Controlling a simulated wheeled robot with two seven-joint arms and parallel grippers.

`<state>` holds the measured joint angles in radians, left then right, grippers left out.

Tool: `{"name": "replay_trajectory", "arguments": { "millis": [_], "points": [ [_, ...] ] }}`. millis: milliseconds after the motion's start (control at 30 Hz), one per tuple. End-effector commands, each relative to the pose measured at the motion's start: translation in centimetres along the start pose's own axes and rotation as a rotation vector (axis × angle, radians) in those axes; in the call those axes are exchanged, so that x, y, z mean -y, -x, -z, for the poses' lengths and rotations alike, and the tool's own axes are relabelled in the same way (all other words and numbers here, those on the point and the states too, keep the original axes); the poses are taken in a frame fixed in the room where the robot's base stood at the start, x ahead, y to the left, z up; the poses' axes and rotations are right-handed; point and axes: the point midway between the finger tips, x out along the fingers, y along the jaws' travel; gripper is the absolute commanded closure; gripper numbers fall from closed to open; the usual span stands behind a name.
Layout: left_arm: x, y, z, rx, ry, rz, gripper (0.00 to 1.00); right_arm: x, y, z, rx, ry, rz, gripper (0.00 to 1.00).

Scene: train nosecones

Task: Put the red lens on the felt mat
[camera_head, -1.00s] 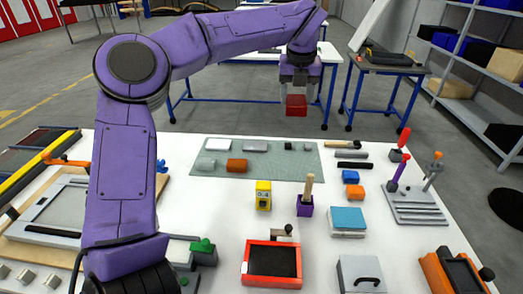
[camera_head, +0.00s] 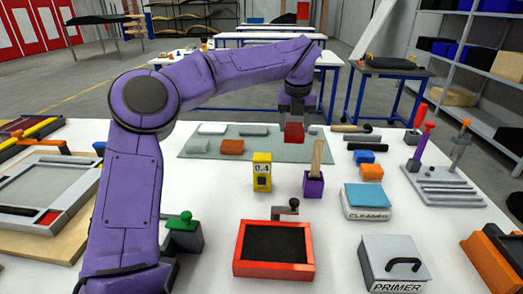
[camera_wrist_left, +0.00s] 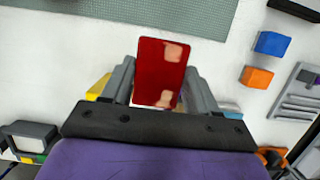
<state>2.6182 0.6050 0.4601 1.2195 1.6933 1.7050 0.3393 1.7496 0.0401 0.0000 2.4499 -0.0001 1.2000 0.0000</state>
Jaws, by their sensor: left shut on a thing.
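The red lens (camera_head: 293,133) is a small red block held in my left gripper (camera_head: 293,115), whose fingers are shut on its sides. It appears raised above the table, and in the head view it overlaps the right part of the grey-green felt mat (camera_head: 272,154). The left wrist view shows the lens (camera_wrist_left: 160,72) between the two grey fingers (camera_wrist_left: 158,88), its far end by the near edge of the mat (camera_wrist_left: 120,15). Its exact height above the surface cannot be told. My right gripper is not in view.
The mat bears an orange block (camera_head: 231,147) and several white and grey pieces. A yellow block (camera_head: 262,172), a purple holder (camera_head: 314,186) and blue (camera_head: 364,157) and orange blocks (camera_head: 371,172) stand nearby. A red-framed tray (camera_head: 273,270) lies in front. Right-centre mat is bare.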

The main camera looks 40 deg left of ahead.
Motion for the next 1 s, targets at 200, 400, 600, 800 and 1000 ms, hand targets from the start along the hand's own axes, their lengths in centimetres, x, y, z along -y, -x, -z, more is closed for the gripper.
{"name": "replay_trajectory", "arguments": {
  "millis": [200,400,600,800,1000],
  "points": [
    [-3.7,-3.5,-4.5,-0.002,0.005,-0.003,0.76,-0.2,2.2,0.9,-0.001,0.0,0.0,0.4],
    [-6.0,-8.5,-6.5,-0.003,0.003,-0.003,0.76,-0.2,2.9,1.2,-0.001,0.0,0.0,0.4],
    [-7.1,-11.0,-7.3,-0.001,0.002,-0.003,0.76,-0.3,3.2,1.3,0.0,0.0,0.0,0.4],
    [-7.2,-14.0,-6.7,0.0,0.0,-0.001,0.76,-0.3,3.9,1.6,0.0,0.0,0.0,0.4],
    [-7.2,-14.4,-6.6,0.001,0.002,0.0,0.76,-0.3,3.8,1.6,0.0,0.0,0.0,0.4]
  ]
}}
